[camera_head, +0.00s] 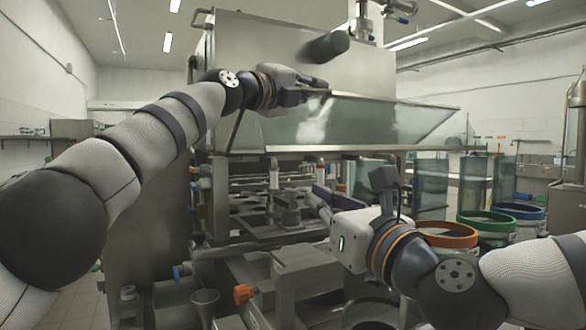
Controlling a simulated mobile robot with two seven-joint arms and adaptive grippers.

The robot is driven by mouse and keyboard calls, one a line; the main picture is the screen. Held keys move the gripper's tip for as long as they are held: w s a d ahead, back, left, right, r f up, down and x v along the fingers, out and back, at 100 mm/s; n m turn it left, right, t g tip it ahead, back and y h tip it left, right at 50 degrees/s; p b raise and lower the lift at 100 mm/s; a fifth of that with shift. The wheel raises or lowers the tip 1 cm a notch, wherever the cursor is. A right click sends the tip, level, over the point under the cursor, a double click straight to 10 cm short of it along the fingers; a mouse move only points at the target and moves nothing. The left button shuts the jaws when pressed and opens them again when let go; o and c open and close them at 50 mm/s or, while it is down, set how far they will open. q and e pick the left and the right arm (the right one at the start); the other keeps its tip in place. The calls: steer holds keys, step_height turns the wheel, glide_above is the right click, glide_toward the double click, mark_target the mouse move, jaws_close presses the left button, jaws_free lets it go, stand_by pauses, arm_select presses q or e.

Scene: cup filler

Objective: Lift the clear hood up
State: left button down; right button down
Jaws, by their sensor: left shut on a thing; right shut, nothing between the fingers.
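The clear hood (375,124) is a see-through, slanted cover on the front of the steel cup filler (290,50). It stands raised, with its lower edge above the dark cup plate (270,228). My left gripper (318,88) is shut at the hood's upper left part; its fingertips lie against the hood's top edge, and the exact grip is partly hidden by the gripper body. My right gripper (312,198) is lower, in front of the cup plate and below the hood. It is shut and empty, its fingers pointing left.
Orange (446,236), green (489,222) and blue (518,211) rimmed bins stand at the right. Upright glass panels (432,185) stand behind them. An orange knob (243,294) and a steel funnel (205,300) sit low at the machine's front. Free air lies right of the hood.

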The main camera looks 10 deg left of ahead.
arm_select(q)
steer(key=shift+s+r, duration=0.1)
steer(key=shift+r, duration=0.05)
arm_select(e)
steer(key=w+a+r, duration=0.4)
steer(key=w+a, duration=0.1)
steer(key=w, duration=0.2)
steer(key=shift+r, duration=0.25)
arm_select(q)
steer(key=shift+d, duration=0.1)
arm_select(e)
steer(key=shift+d+r, duration=0.1)
steer(key=shift+r, duration=0.95)
arm_select(q)
steer(key=c, duration=1.7)
jaws_free()
steer(key=shift+o, duration=0.2)
arm_select(e)
steer(key=shift+f, duration=0.1)
